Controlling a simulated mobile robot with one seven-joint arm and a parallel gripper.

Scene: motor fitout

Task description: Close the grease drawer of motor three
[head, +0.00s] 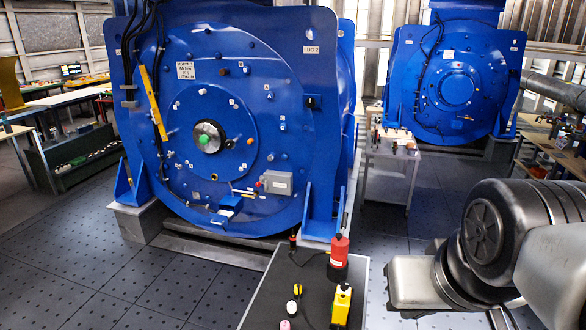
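A large blue motor (262,90) with a round front face stands at the centre left. A small plate (186,70) on it carries text too small to read surely. Low on the face, a small blue drawer-like box (229,203) juts out and looks pulled open; I take it for the grease drawer. Its inside is too small to make out. My arm shows at the right edge, well apart from the motor face. My gripper is not in view.
A dark-topped cart (262,305) with a red canister (338,256) and a yellow box (342,303) stands in front of the motor. A grey box (277,183) sits right of the drawer. A second blue motor (457,65) and a trolley (390,165) stand behind. Floor at left is clear.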

